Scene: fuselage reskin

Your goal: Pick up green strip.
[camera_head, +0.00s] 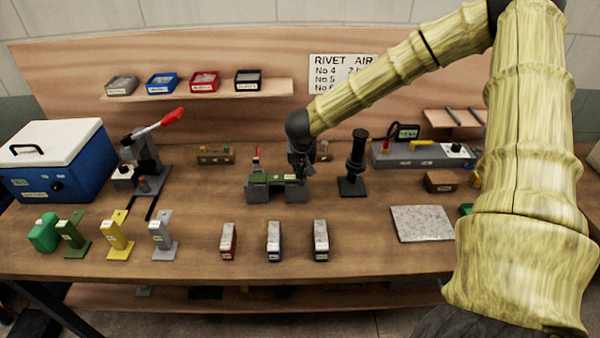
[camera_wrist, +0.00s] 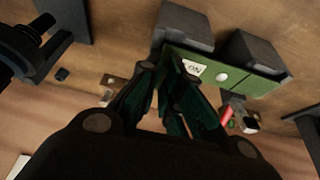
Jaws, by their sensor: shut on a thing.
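The green strip (camera_head: 270,178) lies level across two grey blocks near the middle of the bench. In the wrist view the strip (camera_wrist: 247,80) has a white label and a pale round spot, with the grey blocks (camera_wrist: 186,24) beside and under it. My gripper (camera_head: 300,173) comes down from above at the strip's right end in the head view. In the wrist view my gripper (camera_wrist: 168,68) has its fingertips close together at the strip's labelled end, shut on it. The fingers hide part of that end, so the exact contact is hard to see.
A black upright tool (camera_head: 353,165) stands close right of my gripper. A small red-topped item (camera_head: 257,158) is just behind the strip. Several small stamped blocks (camera_head: 274,242) stand in front, and a speckled plate (camera_head: 422,223) lies to the right. Bare bench surrounds the blocks.

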